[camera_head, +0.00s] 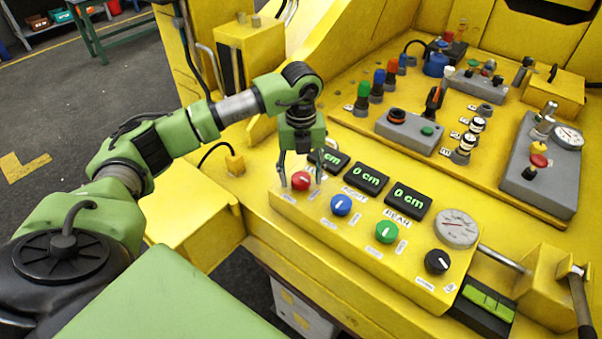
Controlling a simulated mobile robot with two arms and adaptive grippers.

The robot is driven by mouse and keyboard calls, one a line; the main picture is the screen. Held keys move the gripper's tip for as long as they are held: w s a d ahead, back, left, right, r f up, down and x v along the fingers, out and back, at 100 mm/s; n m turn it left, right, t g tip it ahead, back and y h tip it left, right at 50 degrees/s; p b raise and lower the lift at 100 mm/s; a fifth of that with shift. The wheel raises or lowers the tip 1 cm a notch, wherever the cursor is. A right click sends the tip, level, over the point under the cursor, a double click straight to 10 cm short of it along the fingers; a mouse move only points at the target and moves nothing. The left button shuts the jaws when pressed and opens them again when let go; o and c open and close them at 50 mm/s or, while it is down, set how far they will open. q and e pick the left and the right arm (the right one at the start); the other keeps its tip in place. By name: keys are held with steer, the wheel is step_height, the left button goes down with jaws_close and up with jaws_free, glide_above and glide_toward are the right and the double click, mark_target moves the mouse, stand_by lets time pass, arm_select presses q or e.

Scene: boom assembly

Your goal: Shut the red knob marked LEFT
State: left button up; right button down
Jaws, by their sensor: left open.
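The red knob (301,181) sits at the left end of a row of knobs on the yellow control box. A light mark shows on its face; I cannot read the small labels beside it. My left gripper (301,183) points down over the red knob, with its open fingers on either side of it. I cannot tell whether the fingers touch the knob. My right gripper is not in view.
A blue knob (341,205), a green knob (387,232) and a black knob (437,262) follow to the right. Displays (365,179) stand behind them, with a round gauge (456,228) at the right. Switches and levers crowd the panel behind.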

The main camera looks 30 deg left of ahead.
arm_select(q)
steer(key=c, duration=1)
steer(key=shift+c, duration=0.6)
steer(key=shift+f+m+b, duration=0.1)
steer(key=shift+m+b, duration=0.6)
steer(key=shift+m, duration=0.1)
steer(key=m+b, duration=0.3)
steer(key=m, duration=0.1)
steer(key=m+b, duration=0.3)
steer(key=m, duration=0.3)
steer(key=shift+m, duration=0.3)
steer(key=m+b, duration=0.1)
steer(key=m, duration=0.2)
steer(key=shift+m+b, duration=0.65)
steer(key=shift+m, duration=0.95)
